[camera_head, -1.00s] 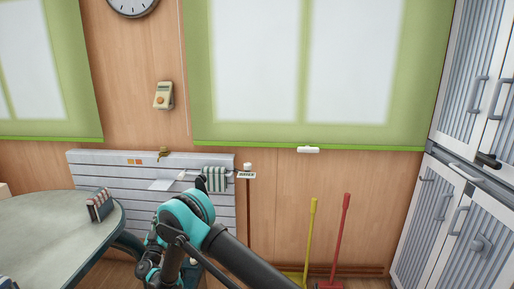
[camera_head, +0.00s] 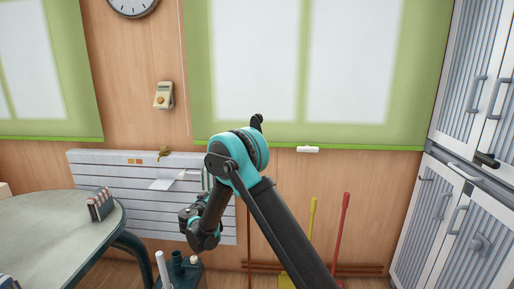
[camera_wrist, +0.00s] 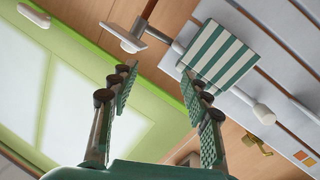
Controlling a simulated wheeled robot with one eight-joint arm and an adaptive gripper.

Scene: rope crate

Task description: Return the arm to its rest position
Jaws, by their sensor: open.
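My arm (camera_head: 285,235) rises from the bottom of the head view and bends at a teal elbow (camera_head: 240,157) in front of the wall. The forearm runs down and left from there. My gripper shows in the wrist view (camera_wrist: 158,82), with its two fingers spread apart and nothing between them. Beyond the fingertips hangs a green-and-white striped cloth (camera_wrist: 217,58), apart from the fingers. In the head view the cloth is mostly hidden behind my arm.
Yellow (camera_head: 312,222) and red (camera_head: 343,225) handles stand right of my arm. White cabinets (camera_head: 470,190) are at far right.

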